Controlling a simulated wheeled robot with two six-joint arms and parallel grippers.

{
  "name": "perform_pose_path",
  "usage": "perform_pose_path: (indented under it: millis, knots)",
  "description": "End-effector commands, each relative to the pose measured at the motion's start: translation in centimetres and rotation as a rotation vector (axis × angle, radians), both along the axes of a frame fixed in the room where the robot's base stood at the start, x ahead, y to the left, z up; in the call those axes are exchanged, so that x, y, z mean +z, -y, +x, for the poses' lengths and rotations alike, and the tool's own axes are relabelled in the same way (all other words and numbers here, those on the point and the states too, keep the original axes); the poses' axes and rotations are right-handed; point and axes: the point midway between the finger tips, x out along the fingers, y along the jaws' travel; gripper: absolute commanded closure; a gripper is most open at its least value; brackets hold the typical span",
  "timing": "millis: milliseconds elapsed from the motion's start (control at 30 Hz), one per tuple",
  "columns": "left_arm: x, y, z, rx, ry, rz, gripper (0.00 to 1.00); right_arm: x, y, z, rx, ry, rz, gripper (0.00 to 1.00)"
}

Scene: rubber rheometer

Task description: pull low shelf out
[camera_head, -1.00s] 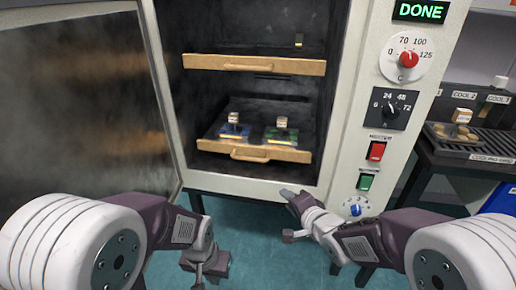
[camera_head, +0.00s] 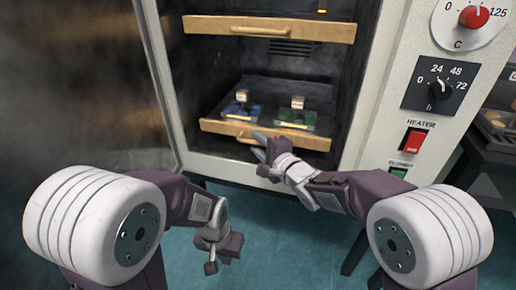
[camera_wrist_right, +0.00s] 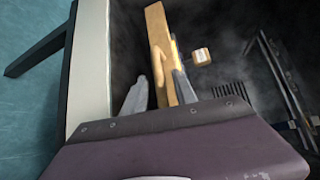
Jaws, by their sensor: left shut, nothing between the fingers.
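The low shelf (camera_head: 312,140) is a wooden-fronted shelf inside the open oven, with a handle (camera_head: 242,137) at the middle of its front. Two small loads, one blue (camera_head: 240,112) and one green (camera_head: 297,117), stand on it. My right gripper (camera_head: 262,150) is at the shelf front, just right of the handle's middle in the head view. In the right wrist view, its fingers (camera_wrist_right: 157,88) are apart on either side of the wooden front and handle (camera_wrist_right: 160,62); contact cannot be told. My left gripper (camera_head: 212,256) is shut and empty, low in front of the oven.
An upper shelf (camera_head: 325,29) with its own handle is above. The oven door (camera_head: 70,90) stands open at the left. The control panel, with a red switch (camera_head: 413,140) and dials, is at the right. A dark side table (camera_head: 490,155) stands beyond it.

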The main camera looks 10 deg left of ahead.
Motion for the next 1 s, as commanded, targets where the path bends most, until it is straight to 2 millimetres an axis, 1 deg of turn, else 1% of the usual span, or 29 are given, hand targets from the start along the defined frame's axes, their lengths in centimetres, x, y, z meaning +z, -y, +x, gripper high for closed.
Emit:
perform_pose_path:
  millis: [267,400,1000]
  knots:
    - [-0.07,0.00,0.02,0.000,0.000,0.000,1.00,-0.01,-0.20,0.23,-0.001,-0.001,-0.001,0.66]
    - [-0.07,0.00,0.01,0.000,0.000,0.000,1.00,0.00,-0.18,0.22,-0.001,-0.001,-0.001,1.00]
    - [-0.08,0.00,0.01,0.000,0.000,0.000,1.00,-0.03,-0.16,0.21,-0.001,-0.001,-0.001,1.00]
